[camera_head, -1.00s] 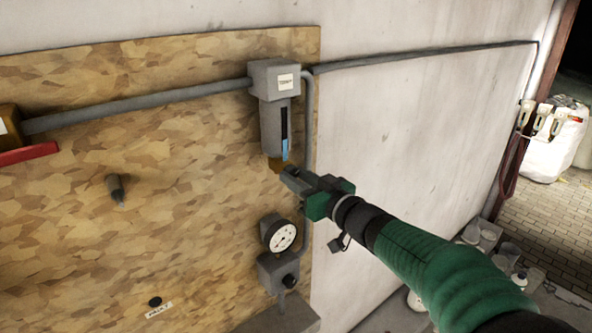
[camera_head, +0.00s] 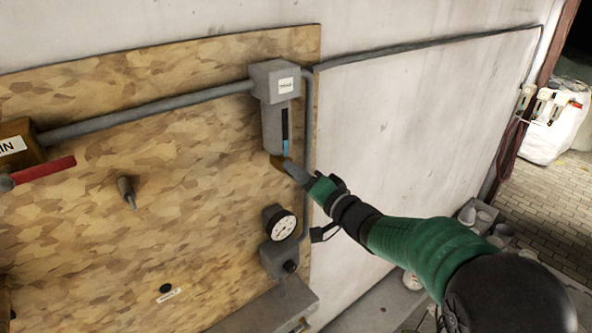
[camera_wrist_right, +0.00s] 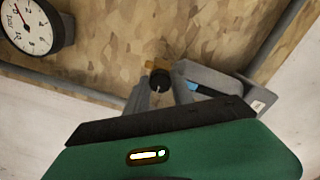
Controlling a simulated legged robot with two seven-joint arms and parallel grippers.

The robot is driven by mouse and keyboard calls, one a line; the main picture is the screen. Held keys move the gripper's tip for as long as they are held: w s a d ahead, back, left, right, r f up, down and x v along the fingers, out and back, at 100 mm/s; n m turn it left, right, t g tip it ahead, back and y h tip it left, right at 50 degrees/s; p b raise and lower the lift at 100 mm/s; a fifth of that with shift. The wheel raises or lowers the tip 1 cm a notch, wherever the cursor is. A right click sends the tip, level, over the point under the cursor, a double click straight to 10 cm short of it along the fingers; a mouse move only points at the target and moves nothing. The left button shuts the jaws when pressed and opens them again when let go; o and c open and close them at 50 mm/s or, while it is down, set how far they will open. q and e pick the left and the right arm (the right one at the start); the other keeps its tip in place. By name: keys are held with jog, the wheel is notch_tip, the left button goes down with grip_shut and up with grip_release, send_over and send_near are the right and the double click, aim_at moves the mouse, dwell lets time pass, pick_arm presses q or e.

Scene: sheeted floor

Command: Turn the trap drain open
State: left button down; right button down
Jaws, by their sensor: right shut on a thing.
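The grey trap (camera_head: 275,110) is a box with a white label and a bowl with a dark and blue sight strip, mounted at the board's right edge. Its brass drain (camera_head: 277,161) is at the bowl's bottom. In the right wrist view the drain (camera_wrist_right: 159,77) shows as a brass piece with a dark round end between my fingers. My right gripper (camera_head: 289,166) reaches up from the lower right and is shut on the drain; it also shows in the right wrist view (camera_wrist_right: 161,95). The exact finger contact is partly hidden. My left gripper is not in view.
A pressure gauge (camera_head: 280,226) and a grey regulator (camera_head: 278,259) are just below my right gripper. A brass valve with a red handle (camera_head: 45,173) is at the left. A grey pipe (camera_head: 150,108) joins the trap. A grey ledge (camera_head: 265,308) juts out below.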

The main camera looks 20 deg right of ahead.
jog(key=shift+m, duration=2)
jog(key=shift+f, duration=0.1)
jog(key=c, duration=1.3)
grip_release()
jog(key=shift+o, duration=1)
jog(key=shift+d, duration=0.15)
